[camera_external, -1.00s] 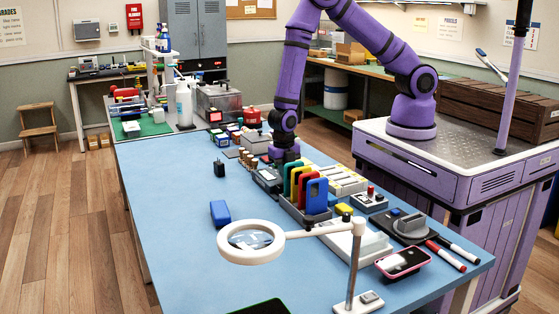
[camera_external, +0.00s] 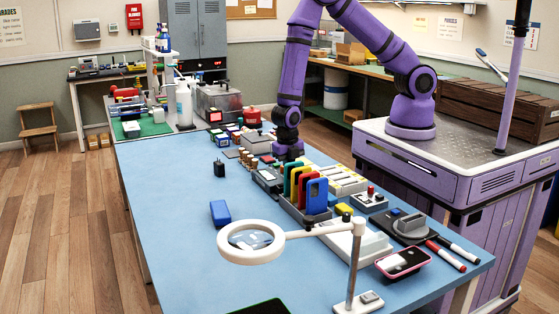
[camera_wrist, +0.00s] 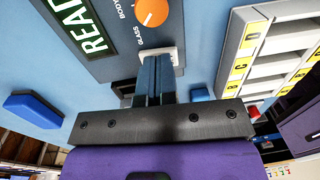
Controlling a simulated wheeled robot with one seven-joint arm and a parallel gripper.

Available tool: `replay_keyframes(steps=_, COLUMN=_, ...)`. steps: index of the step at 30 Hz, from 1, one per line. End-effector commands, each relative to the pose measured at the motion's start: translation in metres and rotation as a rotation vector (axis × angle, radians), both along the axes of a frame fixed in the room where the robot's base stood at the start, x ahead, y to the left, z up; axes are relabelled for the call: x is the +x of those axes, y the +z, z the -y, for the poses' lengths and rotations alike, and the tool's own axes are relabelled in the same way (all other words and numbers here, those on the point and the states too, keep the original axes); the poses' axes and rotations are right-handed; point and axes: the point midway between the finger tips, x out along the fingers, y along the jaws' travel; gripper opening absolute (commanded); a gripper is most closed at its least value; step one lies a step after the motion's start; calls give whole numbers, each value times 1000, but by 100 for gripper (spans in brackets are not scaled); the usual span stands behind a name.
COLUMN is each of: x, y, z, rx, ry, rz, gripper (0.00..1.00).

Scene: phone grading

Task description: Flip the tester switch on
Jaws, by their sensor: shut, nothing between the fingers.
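The tester (camera_wrist: 122,52) is a grey box at the top of the wrist view. It has a green display (camera_wrist: 82,22) with partly visible white letters, an orange knob (camera_wrist: 151,11) and a white switch plate (camera_wrist: 177,56) near its edge. My gripper (camera_wrist: 154,62) is shut and empty, its fingertips overlapping the panel edge just beside the white plate. I cannot tell whether they touch the switch; its lever is hidden or too small to make out. In the external view the tester (camera_external: 267,180) stands on the blue table, below my gripper (camera_external: 287,157), whose fingertips are not clear there.
A rack of coloured phones (camera_external: 316,196) stands close in front of the tester. Trays with yellow labels (camera_wrist: 245,55) lie to its right in the wrist view. A magnifier lamp (camera_external: 251,256) stands nearer the camera. The table's left side (camera_external: 170,200) is mostly clear.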

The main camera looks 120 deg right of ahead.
Motion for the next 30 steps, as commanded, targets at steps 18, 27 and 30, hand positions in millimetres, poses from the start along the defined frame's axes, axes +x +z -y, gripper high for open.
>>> replay_keyframes(steps=18, x=24, y=117, z=-1, rx=-1, ry=2, rz=34, gripper=0)
replay_keyframes(steps=27, x=25, y=130, z=-1, rx=0, ry=3, rz=32, gripper=0)
replay_keyframes(steps=30, x=24, y=133, z=-2, rx=-2, ry=-2, rz=34, gripper=0)
